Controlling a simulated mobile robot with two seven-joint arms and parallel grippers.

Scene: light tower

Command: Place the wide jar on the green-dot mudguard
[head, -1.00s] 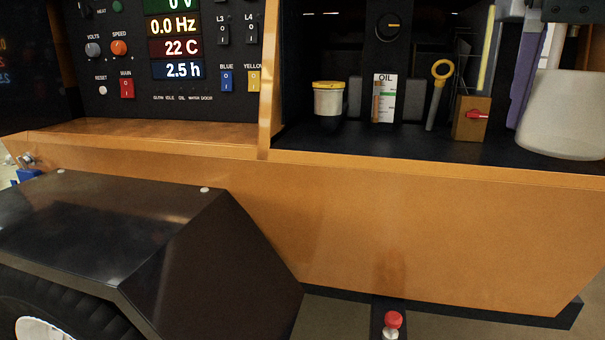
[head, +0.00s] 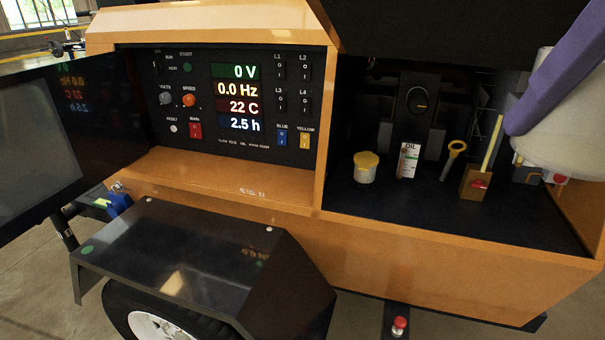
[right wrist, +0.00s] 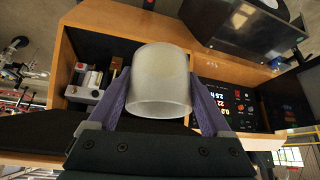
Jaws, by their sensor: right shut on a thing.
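The wide jar (head: 570,140) is pale, whitish and translucent. It shows at the right edge of the head view, partly cut off, in front of the open bay. My right gripper (right wrist: 160,78) has its purple fingers on either side of the jar (right wrist: 160,95) in the right wrist view and is shut on it. The black mudguard (head: 175,245) is at lower left in the head view, over a tyre, with a green dot (head: 87,249) near its left corner. Its top is bare, and the jar is well to its right. My left gripper is not in view.
An orange cabinet (head: 420,255) stands behind the mudguard, with a control panel above. The bay holds a yellow-lidded cup (head: 366,167), an oil card (head: 408,160), a yellow ring handle (head: 456,148) and a box with a red lever (head: 475,183). A dark open door (head: 85,130) stands at left.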

